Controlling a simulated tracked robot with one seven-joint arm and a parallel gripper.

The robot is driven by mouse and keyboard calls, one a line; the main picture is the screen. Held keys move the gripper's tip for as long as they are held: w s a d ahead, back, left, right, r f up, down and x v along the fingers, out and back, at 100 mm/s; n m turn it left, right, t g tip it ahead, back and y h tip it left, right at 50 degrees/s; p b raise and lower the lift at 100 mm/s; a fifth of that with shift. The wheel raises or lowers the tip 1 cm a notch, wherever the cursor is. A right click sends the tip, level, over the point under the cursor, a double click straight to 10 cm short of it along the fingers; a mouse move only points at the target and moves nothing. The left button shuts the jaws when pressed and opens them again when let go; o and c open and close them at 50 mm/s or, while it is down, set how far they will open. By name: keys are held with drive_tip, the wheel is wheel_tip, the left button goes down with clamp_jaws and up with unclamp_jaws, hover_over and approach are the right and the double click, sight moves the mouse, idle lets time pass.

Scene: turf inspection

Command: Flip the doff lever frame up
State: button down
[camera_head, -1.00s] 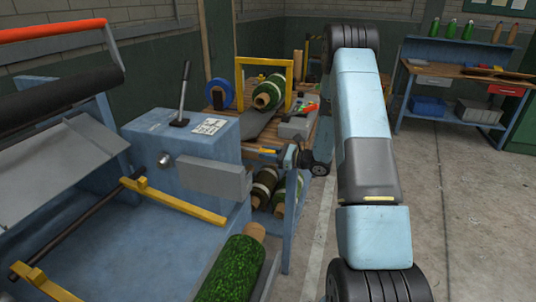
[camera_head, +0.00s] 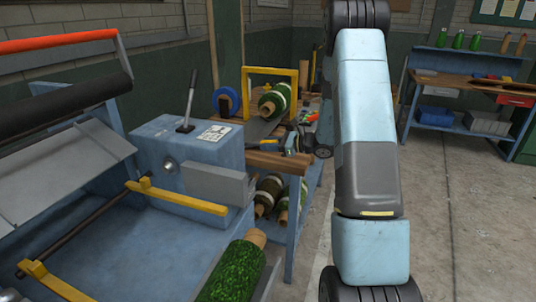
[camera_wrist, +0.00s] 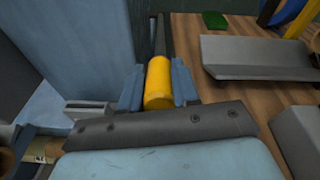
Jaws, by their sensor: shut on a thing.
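My gripper (camera_wrist: 158,88) shows in the wrist view with its blue fingers closed on a yellow cylinder (camera_wrist: 158,80). In the head view, a small yellow and blue piece beside my wrist (camera_head: 268,143) appears to be the held part. A lever (camera_head: 189,100) stands up from the top of a blue machine box (camera_head: 176,134). Below it, a yellow-armed frame with a dark rod (camera_head: 80,232) lies low along the machine. A red bar (camera_head: 55,42) tops the machine at the left. No label shows which frame is the doff lever frame.
A wooden bench (camera_wrist: 235,95) lies beside my gripper with a grey tray-like piece (camera_wrist: 250,55) on it. A yellow arch (camera_head: 270,70) and turf roll (camera_head: 275,100) stand farther back. Another green roll (camera_head: 232,272) lies close in front. The floor at right is open.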

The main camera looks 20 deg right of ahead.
drive_tip(key=shift+w+a+r, duration=0.15)
drive_tip(key=shift+a+r, duration=0.05)
drive_tip(key=shift+r, duration=0.45)
drive_tip(key=shift+w+a+r, duration=0.1)
drive_tip(key=shift+a+r, duration=0.05)
drive_tip(key=shift+r, duration=0.5)
drive_tip(key=c, duration=1.1)
unclamp_jaws()
drive_tip(key=shift+r, duration=0.15)
drive_tip(key=shift+o, duration=1.4)
drive_tip(key=shift+s+d, duration=0.1)
drive_tip(key=shift+d, duration=0.05)
drive_tip(key=shift+s+d, duration=0.15)
drive_tip(key=shift+d, duration=0.1)
drive_tip(key=v, duration=1.3)
drive_tip(key=shift+r, duration=0.25)
